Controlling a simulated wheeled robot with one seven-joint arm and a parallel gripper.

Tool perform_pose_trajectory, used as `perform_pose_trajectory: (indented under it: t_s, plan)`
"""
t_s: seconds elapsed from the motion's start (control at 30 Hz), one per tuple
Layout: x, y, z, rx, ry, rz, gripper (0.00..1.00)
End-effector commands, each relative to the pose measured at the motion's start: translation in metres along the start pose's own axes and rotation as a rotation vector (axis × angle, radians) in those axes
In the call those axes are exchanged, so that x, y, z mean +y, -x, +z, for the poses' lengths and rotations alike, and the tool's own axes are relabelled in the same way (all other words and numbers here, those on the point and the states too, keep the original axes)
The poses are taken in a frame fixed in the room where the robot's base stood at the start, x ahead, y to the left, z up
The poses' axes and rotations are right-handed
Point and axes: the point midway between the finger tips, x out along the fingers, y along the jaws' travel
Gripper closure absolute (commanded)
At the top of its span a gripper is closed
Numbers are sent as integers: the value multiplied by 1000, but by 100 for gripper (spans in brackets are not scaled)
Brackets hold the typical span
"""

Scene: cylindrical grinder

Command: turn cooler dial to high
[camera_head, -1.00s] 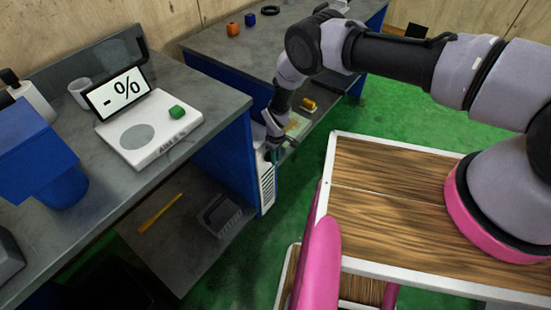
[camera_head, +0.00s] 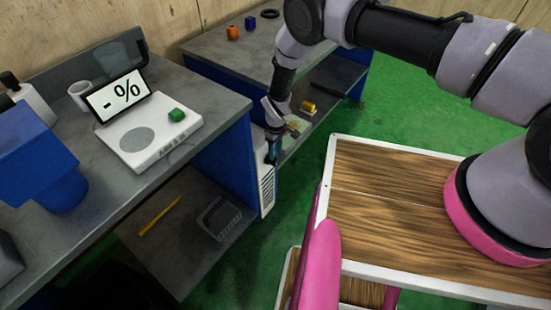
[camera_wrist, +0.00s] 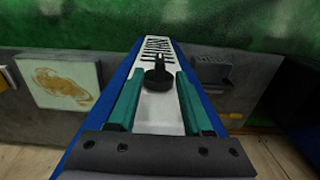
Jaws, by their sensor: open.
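The cooler (camera_head: 267,188) is a narrow white unit with dark vent slots, against the end of the blue bench. In the wrist view the white cooler face (camera_wrist: 157,118) runs away from me, with its vent slots (camera_wrist: 153,47) at the far end. A round black dial (camera_wrist: 158,79) with a raised pointer sits on that face. The pointer is directed roughly toward the slots. My gripper (camera_wrist: 155,88) has teal fingers, open, one on each side of the dial. Whether they touch it cannot be told. In the head view my gripper (camera_head: 272,152) points down above the cooler, and the dial is hidden.
The blue bench end (camera_head: 228,158) is close beside my gripper. A grey bench (camera_head: 225,65) with a lower shelf stands behind. Green floor (camera_head: 410,115) is open to the right.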

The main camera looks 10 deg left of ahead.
Motion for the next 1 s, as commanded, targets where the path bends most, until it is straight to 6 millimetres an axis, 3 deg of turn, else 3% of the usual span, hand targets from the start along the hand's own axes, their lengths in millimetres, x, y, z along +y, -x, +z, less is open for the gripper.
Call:
perform_pose_trajectory:
  t_s: [0.1, 0.3, 1.0]
  plan:
    - [0, 23, 0, 1, -1, 0, 50]
    - [0, 42, 0, 0, 0, 0, 50]
    - [0, 44, 0, -1, 0, 0, 50]
